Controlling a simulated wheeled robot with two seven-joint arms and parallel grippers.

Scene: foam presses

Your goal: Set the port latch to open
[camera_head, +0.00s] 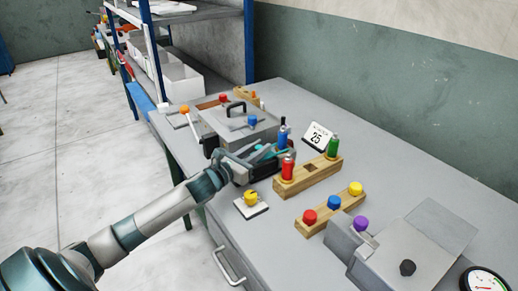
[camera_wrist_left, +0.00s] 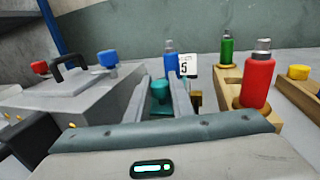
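My left gripper (camera_head: 272,152) reaches over the bench beside the grey press box (camera_head: 212,122). In the left wrist view its two grey fingers (camera_wrist_left: 160,98) are apart, one on each side of a teal knob (camera_wrist_left: 159,88). I cannot tell whether either finger touches the knob. No label shows which part is the port latch; this teal knob may belong to it. The knob's base is partly hidden by the gripper. The press box has a black handle (camera_head: 236,106), a blue knob (camera_head: 253,120) and a red knob (camera_head: 223,98). My right gripper is not in view.
A wooden rack (camera_head: 312,178) with red (camera_head: 288,169) and green (camera_head: 333,147) bottles stands close right of the gripper. A yellow knob on a plate (camera_head: 250,212) sits in front. A second grey box (camera_head: 425,258) and a gauge (camera_head: 485,281) are at right.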

